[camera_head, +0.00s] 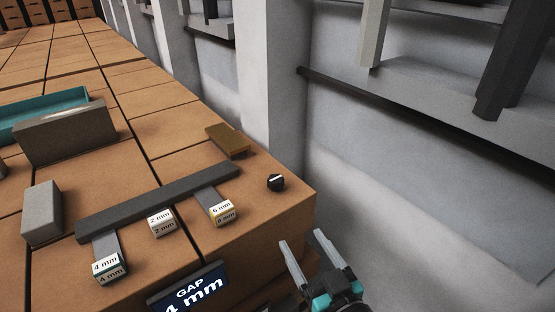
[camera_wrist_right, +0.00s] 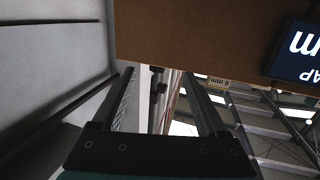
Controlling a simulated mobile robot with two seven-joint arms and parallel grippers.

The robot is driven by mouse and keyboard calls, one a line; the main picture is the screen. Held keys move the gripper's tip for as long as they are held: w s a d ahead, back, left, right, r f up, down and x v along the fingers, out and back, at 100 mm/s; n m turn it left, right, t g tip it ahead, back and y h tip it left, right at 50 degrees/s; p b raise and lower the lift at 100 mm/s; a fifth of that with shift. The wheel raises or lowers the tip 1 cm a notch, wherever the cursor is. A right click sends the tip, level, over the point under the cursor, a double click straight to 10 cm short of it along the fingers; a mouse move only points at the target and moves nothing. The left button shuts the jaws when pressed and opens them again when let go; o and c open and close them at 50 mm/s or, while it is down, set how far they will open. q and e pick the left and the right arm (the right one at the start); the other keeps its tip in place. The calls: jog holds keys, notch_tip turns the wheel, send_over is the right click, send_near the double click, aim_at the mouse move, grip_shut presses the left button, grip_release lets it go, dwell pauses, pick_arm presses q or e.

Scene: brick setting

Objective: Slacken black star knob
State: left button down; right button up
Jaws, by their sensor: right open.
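The black star knob (camera_head: 276,182) sits near the right edge of the brown block table top in the head view, with a white line on its top. In the right wrist view a small dark shape (camera_wrist_right: 156,70) shows below the brown surface; I cannot tell what it is. My right gripper (camera_head: 302,238) is open and empty, with its two grey fingers apart. It is off the table's right side, below and to the right of the knob, and not touching it. The fingers also show in the right wrist view (camera_wrist_right: 158,75). My left gripper is not in view.
A dark bar (camera_head: 160,202) lies left of the knob, with tags marked 4 mm (camera_head: 108,266), 2 mm (camera_head: 161,222) and 6 mm (camera_head: 223,212). A blue GAP 4 mm sign (camera_head: 188,288) is at the front edge. A brown block (camera_head: 228,140) and grey block (camera_head: 42,212) stand nearby.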

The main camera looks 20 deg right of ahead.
aim_at(279, 187)
jog(key=shift+t, duration=0.3)
jog(key=w+r, duration=0.1)
jog(key=w, duration=0.3)
jog(key=w+r+p, duration=0.1)
jog(key=w, duration=0.4)
jog(key=w+a+r+p, duration=0.1)
jog(key=w, duration=0.3)
jog(key=shift+w+r, duration=0.2)
jog(key=shift+w, duration=0.2)
jog(key=shift+w+p, duration=0.3)
jog(key=shift+w, duration=0.5)
jog(key=shift+c, duration=0.2)
grip_shut()
